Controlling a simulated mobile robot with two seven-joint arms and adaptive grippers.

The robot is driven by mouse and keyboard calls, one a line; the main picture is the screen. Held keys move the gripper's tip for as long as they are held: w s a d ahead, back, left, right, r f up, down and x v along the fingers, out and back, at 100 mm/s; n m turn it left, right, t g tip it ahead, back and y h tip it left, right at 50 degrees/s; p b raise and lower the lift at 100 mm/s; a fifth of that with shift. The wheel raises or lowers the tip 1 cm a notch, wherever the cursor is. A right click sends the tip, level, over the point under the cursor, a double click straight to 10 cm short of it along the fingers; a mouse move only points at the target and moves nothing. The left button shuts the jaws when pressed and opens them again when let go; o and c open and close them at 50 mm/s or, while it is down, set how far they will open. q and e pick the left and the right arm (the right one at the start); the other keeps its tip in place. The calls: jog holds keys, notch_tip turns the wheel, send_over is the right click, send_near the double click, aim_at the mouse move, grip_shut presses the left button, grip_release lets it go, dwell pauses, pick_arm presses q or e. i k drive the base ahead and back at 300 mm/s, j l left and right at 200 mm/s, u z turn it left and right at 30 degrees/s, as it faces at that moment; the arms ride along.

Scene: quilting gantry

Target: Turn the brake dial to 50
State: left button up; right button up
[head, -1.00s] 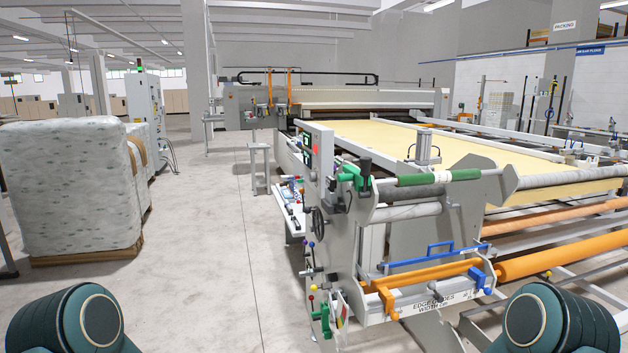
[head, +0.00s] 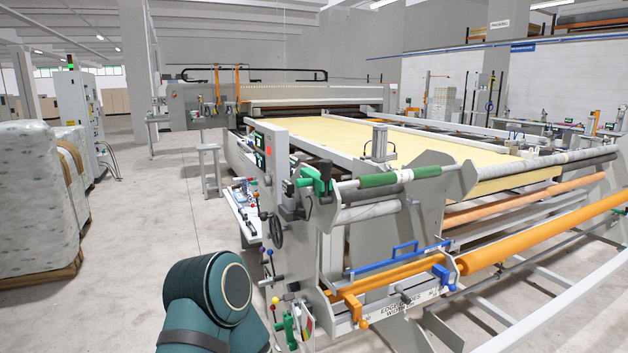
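The quilting gantry (head: 385,225) stands in the middle and right of the head view. On its near end plate are a black handwheel (head: 276,231), small coloured ball knobs and, low down, a small plate with coloured sections (head: 307,322). That plate may be the brake dial, but it is too small to read and is partly covered by a green fitting (head: 289,328). No pointer or number 50 can be made out. Neither of my grippers is in view. A teal link of one of my arms shows at the bottom, just left of the end plate.
Wrapped bales (head: 30,200) stand on a pallet at the left. Clear concrete floor (head: 150,240) lies between them and the machine. An orange roller (head: 540,232) and frame rails reach out to the right. A small grey stand (head: 210,170) is beside the machine's left side.

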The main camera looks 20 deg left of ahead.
aim_at(267, 179)
jog(key=i+j+z, duration=0.2)
jog(key=j+z, duration=0.15)
jog(key=j, duration=0.2)
jog(key=i+j+z, duration=0.2)
jog(key=i+j, duration=0.1)
jog(key=j, duration=0.25)
jog(key=j+z, duration=0.1)
jog(key=j, duration=0.25)
jog(key=i+j, duration=0.15)
jog(key=j, duration=0.2)
